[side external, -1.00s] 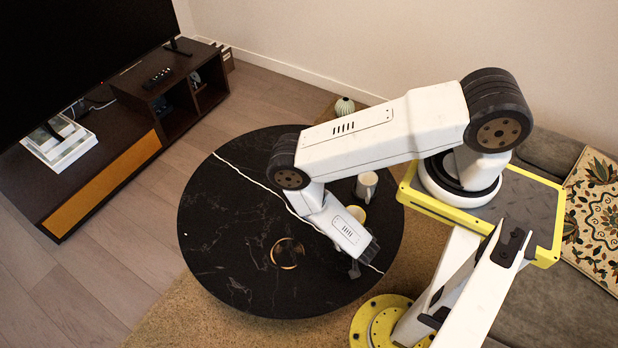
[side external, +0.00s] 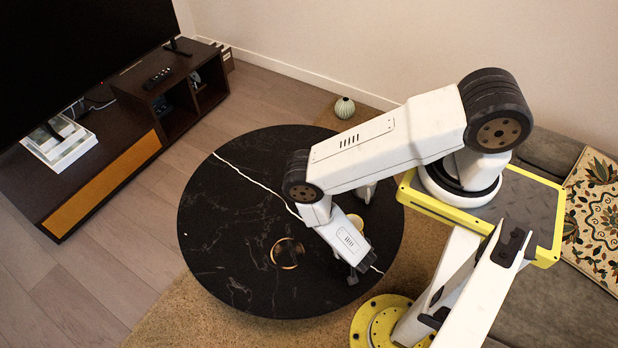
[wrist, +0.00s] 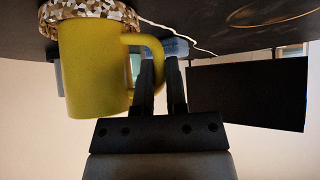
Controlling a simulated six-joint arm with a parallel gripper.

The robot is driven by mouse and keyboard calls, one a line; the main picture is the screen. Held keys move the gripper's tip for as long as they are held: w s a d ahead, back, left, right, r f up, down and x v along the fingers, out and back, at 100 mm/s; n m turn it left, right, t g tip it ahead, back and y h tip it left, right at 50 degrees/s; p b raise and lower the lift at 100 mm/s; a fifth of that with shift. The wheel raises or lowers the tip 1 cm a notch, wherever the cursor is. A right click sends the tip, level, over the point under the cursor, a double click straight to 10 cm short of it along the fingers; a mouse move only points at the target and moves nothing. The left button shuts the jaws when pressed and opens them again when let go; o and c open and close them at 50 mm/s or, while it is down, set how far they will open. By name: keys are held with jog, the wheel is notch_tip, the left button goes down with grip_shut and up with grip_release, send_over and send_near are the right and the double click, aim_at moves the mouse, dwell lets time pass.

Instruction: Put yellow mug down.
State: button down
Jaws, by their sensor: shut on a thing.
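The yellow mug (wrist: 92,70) fills the left of the wrist view, which looks upside down, with the dark table along the top. My gripper (wrist: 162,62) is shut on the mug's handle. The mug's base end meets a round piece with a brown and white mosaic pattern (wrist: 85,12); whether it rests on it or hovers, I cannot tell. In the side view my gripper (side external: 354,276) is low over the near right part of the table, and a small pale yellow patch (side external: 355,220) shows behind my wrist; most of what it belongs to is hidden.
The round black marble table (side external: 225,235) bears a gold-rimmed round piece (side external: 287,253) left of my gripper. A grey mug (side external: 367,191) is partly hidden behind my arm. The table's left half is clear. A TV (side external: 75,45) stands on a dark cabinet (side external: 125,120) beyond.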

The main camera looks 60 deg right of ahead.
jog(key=shift+f, duration=0.15)
jog(key=c, duration=0.7)
grip_release()
jog(key=shift+o, duration=0.2)
jog(key=shift+r, duration=0.2)
jog(key=v, duration=0.7)
jog(key=shift+s+r, duration=0.1)
jog(key=shift+s, duration=0.05)
jog(key=shift+a, duration=0.15)
dwell(0.5)
